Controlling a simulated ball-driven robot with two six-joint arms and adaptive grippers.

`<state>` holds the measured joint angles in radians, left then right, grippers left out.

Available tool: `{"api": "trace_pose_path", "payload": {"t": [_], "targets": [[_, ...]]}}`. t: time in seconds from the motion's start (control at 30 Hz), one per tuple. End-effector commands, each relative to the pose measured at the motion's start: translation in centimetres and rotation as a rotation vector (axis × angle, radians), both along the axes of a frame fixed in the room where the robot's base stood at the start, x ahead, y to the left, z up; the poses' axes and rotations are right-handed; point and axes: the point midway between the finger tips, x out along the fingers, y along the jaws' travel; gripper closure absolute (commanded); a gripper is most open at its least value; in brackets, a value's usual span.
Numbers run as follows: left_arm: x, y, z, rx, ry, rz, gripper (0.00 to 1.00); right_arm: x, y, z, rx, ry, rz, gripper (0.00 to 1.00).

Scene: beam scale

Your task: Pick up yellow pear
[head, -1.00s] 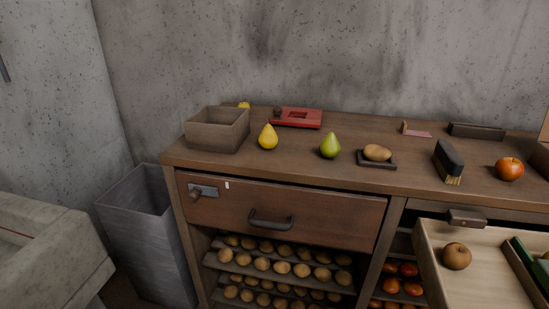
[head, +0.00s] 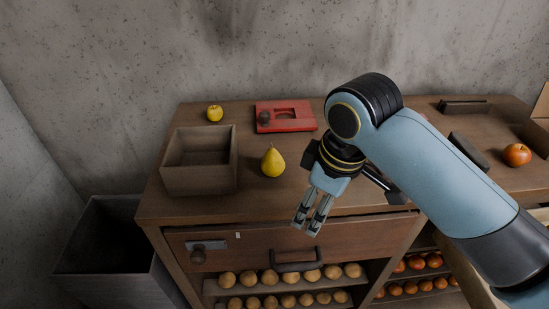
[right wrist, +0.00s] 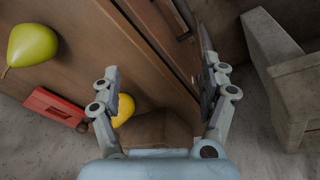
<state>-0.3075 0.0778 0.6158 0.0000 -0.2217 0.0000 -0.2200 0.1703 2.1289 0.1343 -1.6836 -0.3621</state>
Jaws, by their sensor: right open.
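The yellow pear (head: 273,163) stands upright on the wooden cabinet top, just right of the open brown box (head: 200,180). In the right wrist view a yellow fruit that looks like this pear (right wrist: 125,108) shows partly behind the left finger. My right gripper (head: 313,222) is open and empty. In the head view its fingers point down, to the right of and nearer than the pear, by the cabinet's front edge, apart from the pear. It also shows in the right wrist view (right wrist: 160,65). My left gripper is out of view.
A yellow apple (head: 215,113) and a red device (head: 285,116) stand behind. A green pear shows in the right wrist view (right wrist: 31,45). A grey bin (head: 105,245) stands left of the cabinet.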

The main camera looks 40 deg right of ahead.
Motion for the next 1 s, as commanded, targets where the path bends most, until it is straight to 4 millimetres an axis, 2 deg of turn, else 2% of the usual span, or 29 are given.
{"api": "trace_pose_path", "payload": {"t": [0.13, 0.3, 0.53, 0.63, 0.7, 1.0], "targets": [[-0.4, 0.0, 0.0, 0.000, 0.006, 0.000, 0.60, 3.7, -0.6, 0.5, -0.008, 0.030, 0.121, 0.22], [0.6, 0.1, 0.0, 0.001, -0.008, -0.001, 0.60, 8.3, -1.5, 1.4, -0.004, 0.071, 0.276, 0.22], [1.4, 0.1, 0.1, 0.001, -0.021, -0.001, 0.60, 14.5, -3.0, 4.4, 0.022, 0.114, 0.495, 0.22], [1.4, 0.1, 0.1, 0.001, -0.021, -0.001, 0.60, 15.8, -3.4, 5.2, 0.034, 0.123, 0.555, 0.22], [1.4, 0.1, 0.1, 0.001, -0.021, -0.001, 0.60, 16.2, -3.4, 5.0, 0.039, 0.127, 0.575, 0.22], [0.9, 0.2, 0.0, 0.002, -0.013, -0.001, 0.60, 16.5, -3.0, 0.6, 0.041, 0.128, 0.580, 0.22]]}}
